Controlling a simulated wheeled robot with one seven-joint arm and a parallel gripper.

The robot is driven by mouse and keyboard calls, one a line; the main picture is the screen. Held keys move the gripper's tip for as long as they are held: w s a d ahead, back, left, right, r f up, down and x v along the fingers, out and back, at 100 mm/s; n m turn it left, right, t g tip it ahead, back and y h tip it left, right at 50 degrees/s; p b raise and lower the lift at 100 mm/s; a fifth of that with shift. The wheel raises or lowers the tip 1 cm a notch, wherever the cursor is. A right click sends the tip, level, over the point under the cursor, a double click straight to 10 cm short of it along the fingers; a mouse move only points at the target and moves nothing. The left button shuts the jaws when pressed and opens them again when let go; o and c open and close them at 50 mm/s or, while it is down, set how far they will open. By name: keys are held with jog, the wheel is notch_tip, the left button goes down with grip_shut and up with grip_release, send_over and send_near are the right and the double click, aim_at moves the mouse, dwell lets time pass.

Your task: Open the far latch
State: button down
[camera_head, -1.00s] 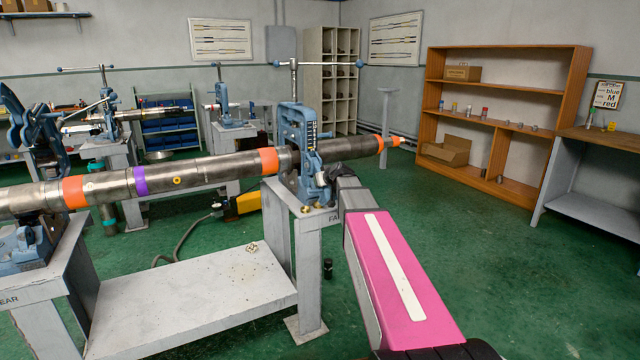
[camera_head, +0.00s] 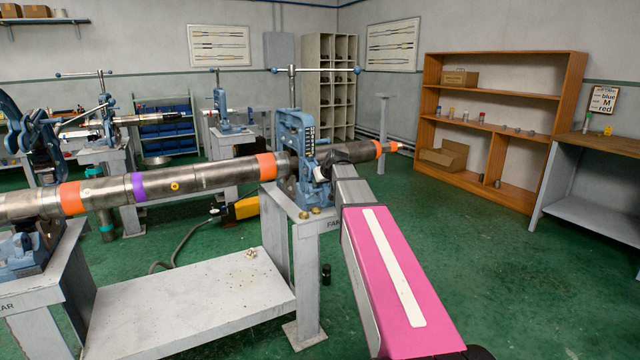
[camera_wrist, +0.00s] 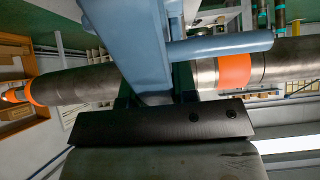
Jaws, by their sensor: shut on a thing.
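The far vise (camera_head: 291,140) is a blue frame with a long T-handle on top, on a stand marked FAR (camera_head: 304,228). It stands around a long grey pipe (camera_head: 222,172) with orange and purple bands. My gripper (camera_head: 324,172) is at the right side of this vise, its tips mostly hidden. In the wrist view my gripper (camera_wrist: 157,97) is shut on a blue part of the vise, apparently the far latch (camera_wrist: 130,45). The pipe passes behind this part. How far the latch is open cannot be told.
A low grey shelf (camera_head: 190,305) joins the stands. Other vises, a wooden shelf unit (camera_head: 480,125) and a workbench (camera_head: 610,150) stand behind. Green floor to the right is clear.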

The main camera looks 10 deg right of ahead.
jog(key=c, duration=0.9)
grip_release()
jog(key=v, duration=1)
jog(key=shift+s+r, duration=0.2)
jog(key=shift+r, duration=0.1)
